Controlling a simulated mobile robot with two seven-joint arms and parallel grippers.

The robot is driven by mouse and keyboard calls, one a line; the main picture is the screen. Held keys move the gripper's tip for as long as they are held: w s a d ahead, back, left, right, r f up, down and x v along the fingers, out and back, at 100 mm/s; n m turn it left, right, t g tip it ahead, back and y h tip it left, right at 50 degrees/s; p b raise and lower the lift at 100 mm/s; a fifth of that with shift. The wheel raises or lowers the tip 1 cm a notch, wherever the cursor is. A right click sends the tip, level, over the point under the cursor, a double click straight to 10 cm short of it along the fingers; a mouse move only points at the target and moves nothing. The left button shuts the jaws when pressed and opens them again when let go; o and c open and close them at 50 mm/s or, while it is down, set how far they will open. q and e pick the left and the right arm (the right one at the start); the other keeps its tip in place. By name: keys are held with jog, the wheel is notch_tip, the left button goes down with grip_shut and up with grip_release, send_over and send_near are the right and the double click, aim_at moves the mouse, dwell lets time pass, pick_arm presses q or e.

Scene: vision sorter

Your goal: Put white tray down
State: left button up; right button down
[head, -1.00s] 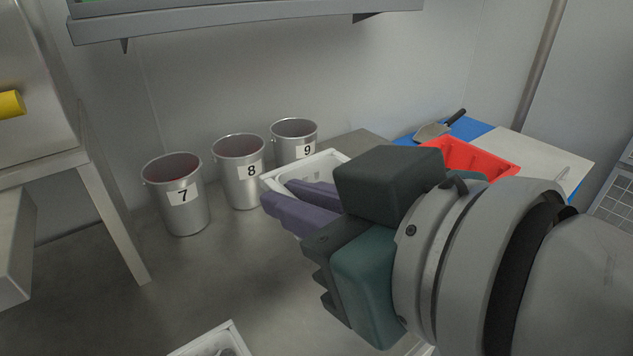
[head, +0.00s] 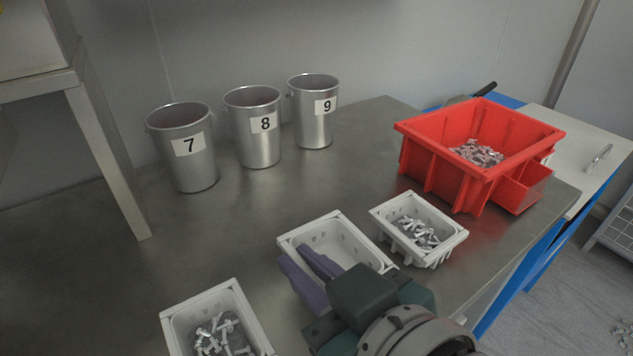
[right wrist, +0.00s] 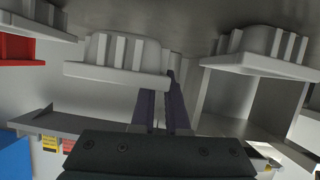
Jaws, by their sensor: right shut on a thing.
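My right gripper (head: 291,254) has purple fingers and is shut on the left wall of a white tray (head: 346,252). This tray is the middle one of three white trays and its visible inside looks empty. Its near end is hidden behind my gripper. It looks roughly level, low over or on the grey table (head: 110,285); I cannot tell whether it touches. In the right wrist view the fingers (right wrist: 165,100) reach up among white trays, and I cannot make out the grip there. My left gripper is not in view.
White trays with bolts stand to the left (head: 236,300) and right (head: 452,243) of the middle one. A red bin (head: 440,160) stands beyond the right tray. Metal buckets 7 (head: 190,170), 8 (head: 256,145) and 9 (head: 313,120) stand behind. The table between buckets and trays is clear.

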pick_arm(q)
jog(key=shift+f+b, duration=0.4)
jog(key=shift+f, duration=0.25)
pick_arm(e)
jog(key=shift+f, duration=1.4)
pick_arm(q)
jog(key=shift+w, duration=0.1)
pick_arm(e)
jog(key=shift+f, duration=0.1)
